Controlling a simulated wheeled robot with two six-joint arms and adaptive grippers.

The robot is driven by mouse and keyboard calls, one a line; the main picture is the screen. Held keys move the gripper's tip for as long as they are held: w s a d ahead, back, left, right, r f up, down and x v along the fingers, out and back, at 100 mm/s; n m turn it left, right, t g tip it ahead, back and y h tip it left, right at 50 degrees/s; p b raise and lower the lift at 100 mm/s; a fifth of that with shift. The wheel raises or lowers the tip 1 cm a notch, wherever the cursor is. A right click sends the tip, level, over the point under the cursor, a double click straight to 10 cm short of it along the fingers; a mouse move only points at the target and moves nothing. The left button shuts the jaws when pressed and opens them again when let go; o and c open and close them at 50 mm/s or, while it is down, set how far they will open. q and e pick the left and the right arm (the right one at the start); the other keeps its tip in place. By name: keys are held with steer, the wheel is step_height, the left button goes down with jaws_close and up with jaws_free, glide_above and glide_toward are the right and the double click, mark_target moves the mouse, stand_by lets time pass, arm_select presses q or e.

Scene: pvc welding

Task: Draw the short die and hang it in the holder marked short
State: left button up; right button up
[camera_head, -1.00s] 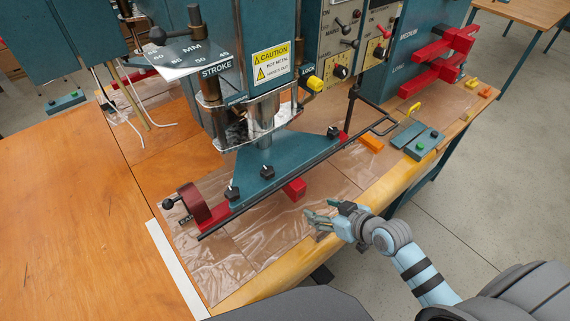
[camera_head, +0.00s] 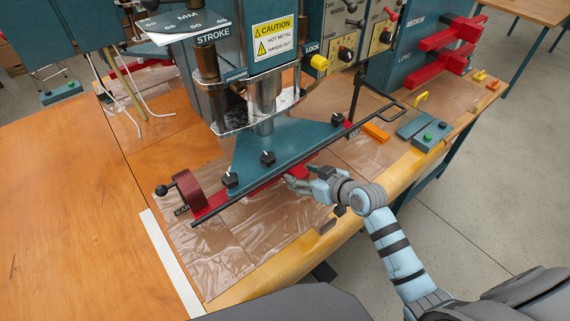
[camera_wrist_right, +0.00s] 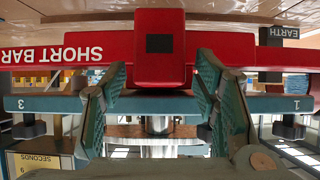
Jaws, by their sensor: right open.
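The short die is a red bar (camera_head: 209,204) fixed along the underside edge of the teal press plate (camera_head: 285,146). In the right wrist view the red bar (camera_wrist_right: 226,45) carries the words SHORT BAR, seen upside down, and a red block handle (camera_wrist_right: 159,72) sticks out of it. My right gripper (camera_head: 296,184) is at the front of the bar in the head view. In the wrist view its open fingers (camera_wrist_right: 160,82) stand on either side of the block, with gaps visible. The holder marked short cannot be made out. My left gripper is not in view.
Red bars (camera_head: 437,73) hang on the teal cabinet side by the MEDIUM label. A black rail (camera_head: 285,172) runs along the plate front, with black knobs (camera_head: 267,158) above. A green-button box (camera_head: 430,136) and orange block (camera_head: 376,132) lie on the bench to the right.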

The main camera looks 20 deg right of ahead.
steer(key=shift+r, duration=0.1)
jaws_close()
steer(key=shift+s+d+f+p, duration=0.1)
steer(key=shift+s+f+p, duration=0.1)
steer(key=shift+p, duration=0.1)
steer(key=shift+s+d+r, duration=0.15)
steer(key=shift+s+d, duration=0.05)
steer(key=shift+s, duration=0.35)
steer(key=s, duration=0.1)
steer(key=s+d+p, duration=0.1)
steer(key=s, duration=0.1)
steer(key=s+p, duration=0.1)
steer(key=shift+s+d, duration=0.3)
stand_by(0.4)
